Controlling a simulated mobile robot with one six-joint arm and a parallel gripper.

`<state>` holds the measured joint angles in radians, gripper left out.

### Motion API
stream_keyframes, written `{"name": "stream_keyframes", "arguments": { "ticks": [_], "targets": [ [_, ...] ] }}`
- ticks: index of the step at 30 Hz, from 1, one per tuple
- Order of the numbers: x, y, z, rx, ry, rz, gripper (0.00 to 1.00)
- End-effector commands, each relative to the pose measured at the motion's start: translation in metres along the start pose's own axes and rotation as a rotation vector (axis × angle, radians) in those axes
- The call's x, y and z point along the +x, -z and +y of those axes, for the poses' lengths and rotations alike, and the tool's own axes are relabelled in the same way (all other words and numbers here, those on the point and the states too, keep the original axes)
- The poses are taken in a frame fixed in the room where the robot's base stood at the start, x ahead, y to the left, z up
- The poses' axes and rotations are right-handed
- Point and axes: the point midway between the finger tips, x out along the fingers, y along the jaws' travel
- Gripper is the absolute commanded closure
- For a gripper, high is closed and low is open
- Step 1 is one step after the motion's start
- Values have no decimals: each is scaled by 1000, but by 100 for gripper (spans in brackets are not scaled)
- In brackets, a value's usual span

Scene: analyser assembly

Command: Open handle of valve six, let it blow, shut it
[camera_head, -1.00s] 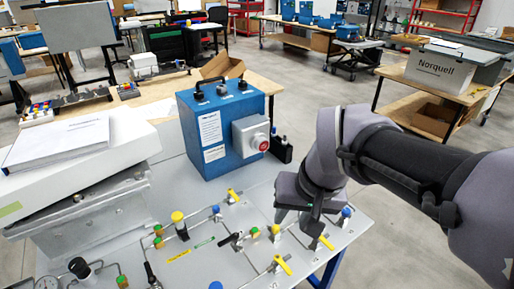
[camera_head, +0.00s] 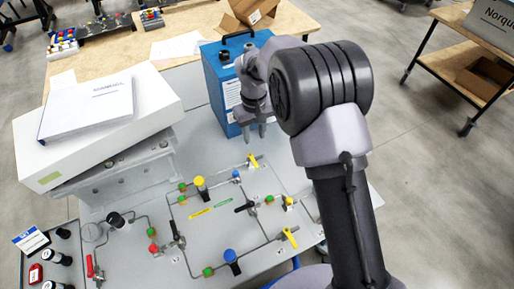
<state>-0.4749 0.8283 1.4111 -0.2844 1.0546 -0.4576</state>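The valve panel (camera_head: 210,235) is a grey plate with thin tubes, green, blue and red fittings and several valve handles. Yellow handles show at the back (camera_head: 253,160), at the right (camera_head: 287,202) and at the front right (camera_head: 290,237). Black handles show at the middle (camera_head: 244,207) and the left (camera_head: 177,232). I cannot read any numbers, so I cannot tell which is valve six. My gripper (camera_head: 254,136) points down in front of the blue box, above and behind the back yellow handle. Its two fingers are apart with nothing between them.
The blue box (camera_head: 215,85) with a black carry handle stands behind the panel, partly hidden by my arm. A white case (camera_head: 95,140) with a binder (camera_head: 90,105) on it is at left. Small bottles (camera_head: 55,258) stand at the front left. A cart (camera_head: 470,75) is at right.

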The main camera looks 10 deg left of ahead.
Motion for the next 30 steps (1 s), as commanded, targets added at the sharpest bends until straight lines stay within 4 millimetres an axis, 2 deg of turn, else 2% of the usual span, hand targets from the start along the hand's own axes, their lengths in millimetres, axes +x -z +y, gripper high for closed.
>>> {"name": "stream_keyframes", "arguments": {
  "ticks": [1,6,9,13,18,27,30],
  "targets": [
    [18,-1,0,0,1,-4,64],
    [72,-2,0,1,1,-4,64],
    [100,-2,0,3,2,-3,64],
    [128,-2,0,2,1,-2,64],
    [144,-1,0,3,1,0,64],
    [147,-1,0,3,1,0,64],
    [147,-1,0,3,1,0,81]
  ]
}}
